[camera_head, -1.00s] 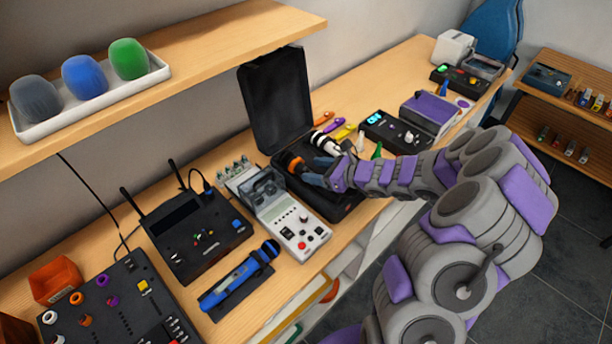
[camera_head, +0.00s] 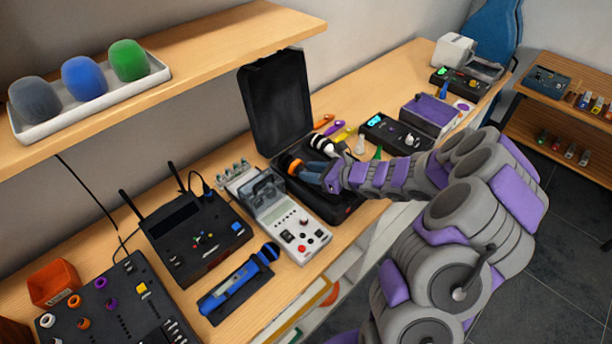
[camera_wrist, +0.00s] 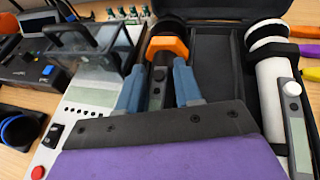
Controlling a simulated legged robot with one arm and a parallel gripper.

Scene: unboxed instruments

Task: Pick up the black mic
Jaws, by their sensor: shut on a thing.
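The black mic (camera_wrist: 157,90), with an orange ring and a dark head, lies in the open black case (camera_head: 275,100). In the wrist view its body sits between the two blue fingers of my gripper (camera_wrist: 160,88), which is shut on it behind the ring. In the head view my gripper (camera_head: 312,173) reaches into the case from the right, and the mic's orange ring (camera_head: 290,163) shows just beyond the fingers. The rest of the mic is mostly hidden there by my fingers. I cannot tell whether the mic is clear of the case bottom.
A white mic (camera_wrist: 275,85) lies right of the black one. A white-grey device (camera_head: 300,235) stands left of the case, and a blue mic (camera_head: 235,285) lies nearer. A shelf (camera_head: 235,40) with a tray of coloured foam covers hangs above the table's left part.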

